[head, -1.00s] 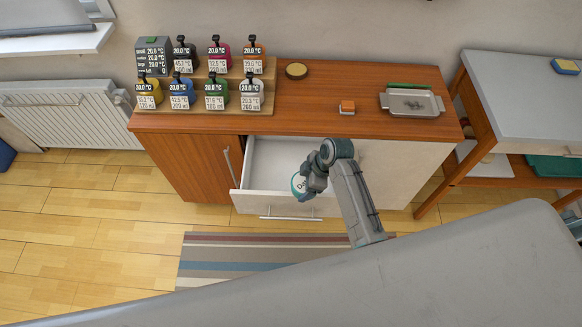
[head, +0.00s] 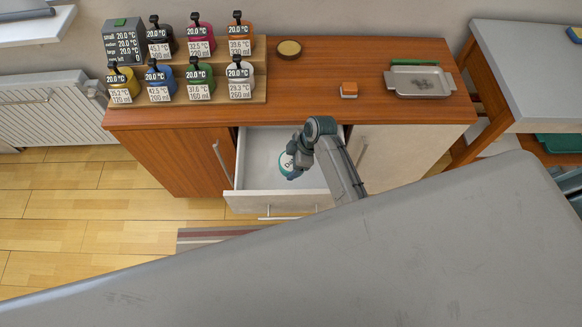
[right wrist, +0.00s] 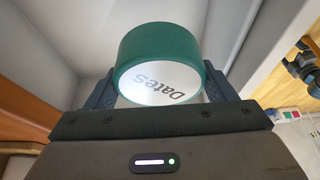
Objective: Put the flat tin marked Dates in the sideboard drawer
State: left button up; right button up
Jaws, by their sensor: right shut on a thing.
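The flat tin marked Dates (right wrist: 160,70) has a green side and a white face with the word Dates. My right gripper (right wrist: 160,92) is shut on it, one finger on each side, in the right wrist view. In the head view the tin (head: 286,162) shows partly behind my right gripper (head: 292,164), over the open sideboard drawer (head: 255,150). The drawer is pulled out and its visible white inside is empty. I cannot tell how far the tin is above the drawer floor. My left gripper does not show.
A grey table (head: 530,65) stands at the right. A cupboard door (head: 400,150) is right of the drawer.

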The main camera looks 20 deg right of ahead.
jog(key=f+b, duration=0.1)
jog(key=f, duration=0.1)
jog(key=f+b, duration=0.1)
jog(key=f, duration=0.1)
jog(key=shift+w+f, duration=0.2)
jog(key=shift+f, duration=0.05)
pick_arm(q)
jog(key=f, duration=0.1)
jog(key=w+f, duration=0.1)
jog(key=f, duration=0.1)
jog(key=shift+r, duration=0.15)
pick_arm(e)
jog(key=shift+r+p, duration=0.1)
jog(key=shift+p, duration=0.2)
notch_tip(320, 180, down, 4)
jog(key=b, duration=0.2)
jog(key=shift+b, duration=0.35)
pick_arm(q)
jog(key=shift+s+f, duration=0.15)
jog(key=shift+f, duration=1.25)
pick_arm(e)
jog(key=shift+f, duration=0.65)
pick_arm(q)
jog(key=shift+b, duration=0.3)
pick_arm(e)
jog(key=shift+f, duration=0.1)
